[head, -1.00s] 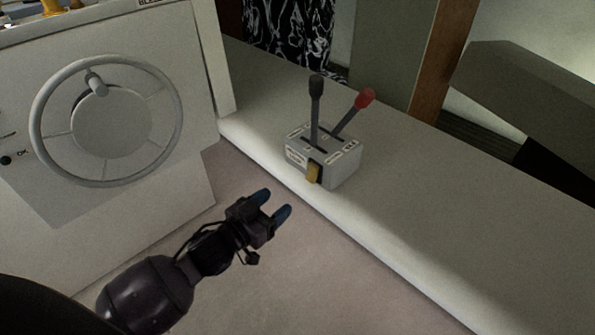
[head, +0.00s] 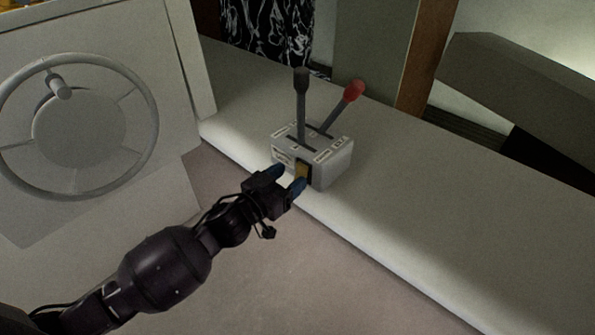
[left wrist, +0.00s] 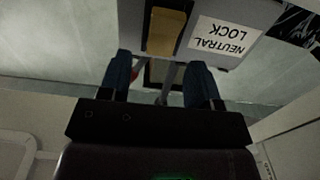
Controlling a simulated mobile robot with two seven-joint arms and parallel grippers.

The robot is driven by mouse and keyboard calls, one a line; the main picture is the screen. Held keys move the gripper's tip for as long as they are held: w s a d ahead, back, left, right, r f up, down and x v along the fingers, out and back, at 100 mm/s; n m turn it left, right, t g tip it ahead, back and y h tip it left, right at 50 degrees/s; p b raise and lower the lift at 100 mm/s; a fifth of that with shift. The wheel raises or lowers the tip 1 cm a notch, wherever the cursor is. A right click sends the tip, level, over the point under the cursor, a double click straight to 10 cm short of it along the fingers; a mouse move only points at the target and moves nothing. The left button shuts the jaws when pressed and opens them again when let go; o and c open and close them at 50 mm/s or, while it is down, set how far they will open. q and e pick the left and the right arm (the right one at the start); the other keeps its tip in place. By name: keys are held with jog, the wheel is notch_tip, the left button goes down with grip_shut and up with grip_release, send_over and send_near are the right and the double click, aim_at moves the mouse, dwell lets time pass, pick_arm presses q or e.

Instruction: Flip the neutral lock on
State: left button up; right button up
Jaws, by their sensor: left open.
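The neutral lock (head: 302,172) is a yellow tab on the near face of the grey throttle box (head: 335,165). In the left wrist view the yellow tab (left wrist: 166,31) is at the top middle, beside a white label (left wrist: 222,38) reading NEUTRAL LOCK upside down. My left gripper (head: 289,177) is open and empty, its blue fingertips close in front of the box on either side of the tab in the head view. I cannot tell whether they touch it. In the left wrist view the left gripper (left wrist: 160,78) has its fingertips just below the tab. My right gripper is out of view.
A black-knobbed lever (head: 301,105) and a red-knobbed lever (head: 340,106) rise from the box. The box stands on a long pale ledge (head: 420,215). A steering wheel (head: 145,165) is on the console at left. The ledge right of the box is clear.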

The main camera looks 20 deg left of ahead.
aim_at(301, 170)
pick_arm(q)
jog(key=shift+x, duration=1.35)
jog(key=shift+w, duration=0.15)
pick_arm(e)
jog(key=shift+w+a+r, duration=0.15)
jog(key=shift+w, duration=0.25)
pick_arm(q)
jog(key=c, duration=0.9)
jog(key=shift+d+f+b, duration=0.1)
jog(key=shift+f+b, duration=0.3)
jog(key=shift+b, duration=0.25)
jog(key=shift+f+t+b, duration=0.1)
jog(key=shift+t+b, duration=0.2)
jog(key=shift+t, duration=0.1)
jog(key=t+b, duration=0.1)
jog(key=t+h+b, duration=0.1)
jog(key=b, duration=0.1)
jog(key=shift+s+f+t, duration=0.25)
jog(key=shift+f+t, duration=0.1)
jog(key=shift+t, duration=0.05)
jog(key=shift+r+t+h, duration=0.3)
jog(key=shift+t, duration=0.2)
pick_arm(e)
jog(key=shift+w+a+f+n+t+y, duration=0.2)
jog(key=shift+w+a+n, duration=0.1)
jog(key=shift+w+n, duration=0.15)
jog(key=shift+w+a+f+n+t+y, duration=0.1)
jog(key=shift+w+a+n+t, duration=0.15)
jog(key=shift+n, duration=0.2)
